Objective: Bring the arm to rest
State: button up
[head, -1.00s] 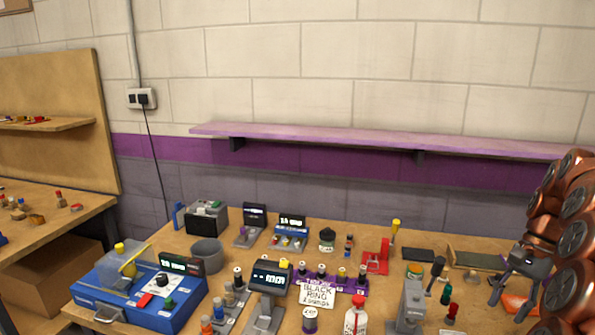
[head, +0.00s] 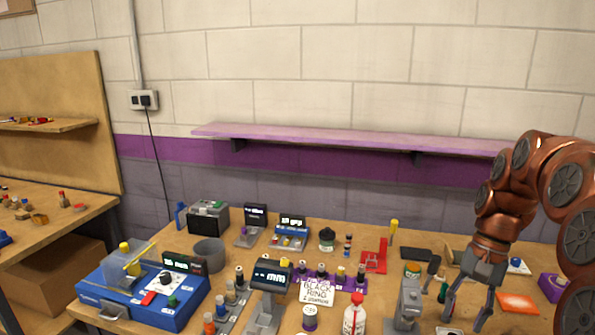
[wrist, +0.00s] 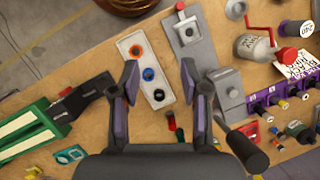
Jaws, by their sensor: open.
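My copper arm (head: 505,215) stands at the right of the head view and bends down over the bench. My gripper (head: 468,322) hangs at its end, fingers pointing down, over the right part of the bench. It also shows in the wrist view (wrist: 160,70). The two fingers are apart with nothing between them. A pale plate with an orange, a blue and a black ring (wrist: 147,72) lies below and between the fingers in the wrist view.
A grey lever device (head: 408,305) stands left of my gripper, beside a red-capped bottle (head: 354,318). An orange mat (head: 518,303) and a purple block (head: 552,287) lie to its right. A purple shelf (head: 350,137) runs along the wall, with clear space above the bench.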

jog(key=s+a+f+n+h, duration=0.1)
jog(key=s+a+n, duration=0.1)
jog(key=s+a, duration=0.2)
jog(key=s+a+f+n+h+p, duration=0.1)
jog(key=s+a, duration=0.3)
jog(key=s, duration=0.7)
jog(key=s+a+f+n+p, duration=0.1)
jog(key=s+a+n, duration=0.3)
jog(key=s, duration=0.4)
jog(key=shift+s+a+f+t+h, duration=0.25)
jog(key=shift+a+f+t+h, duration=0.25)
jog(key=shift+f, duration=0.3)
jog(key=shift+o, duration=0.6)
jog(key=shift+s+f, duration=0.15)
jog(key=shift+s, duration=0.1)
jog(key=shift+c, duration=0.9)
jog(key=shift+a+n, duration=0.2)
jog(key=shift+n, duration=0.1)
